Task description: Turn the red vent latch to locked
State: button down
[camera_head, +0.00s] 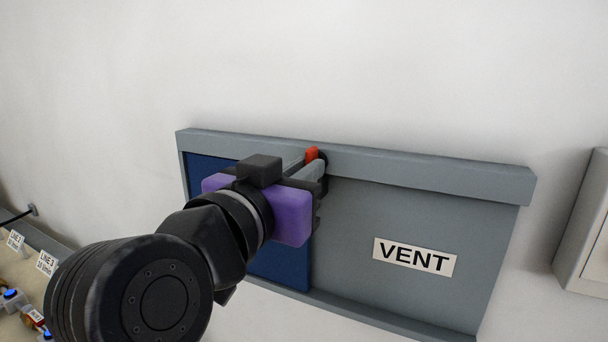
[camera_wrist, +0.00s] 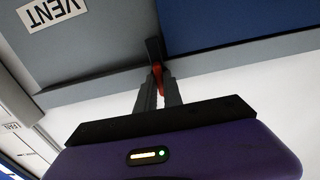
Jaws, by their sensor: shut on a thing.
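The red vent latch (camera_head: 311,154) is at the top rail of the grey vent panel (camera_head: 420,215), near the edge of the dark blue part (camera_head: 210,168). In the wrist view the red latch (camera_wrist: 157,71) shows between my fingertips, beside a dark block (camera_wrist: 154,49). My gripper (camera_head: 310,165) reaches the latch from the front left and is shut on it. In the wrist view my gripper (camera_wrist: 158,82) has a finger on each side of the red part. The fingers hide much of the latch, so I cannot tell its exact angle.
A white "VENT" label (camera_head: 413,257) is on the grey panel. A pale box (camera_head: 590,225) is on the wall at the far right. Line cards (camera_head: 47,263) and small fittings stand at the lower left. The wall above the panel is clear.

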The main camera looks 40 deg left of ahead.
jog(key=shift+f, duration=0.1)
jog(key=c, duration=1.5)
grip_release()
jog(key=shift+s, duration=0.1)
jog(key=v, duration=0.7)
jog(key=shift+s+d+b, duration=0.1)
jog(key=shift+s+b, duration=0.2)
jog(key=shift+b, duration=0.05)
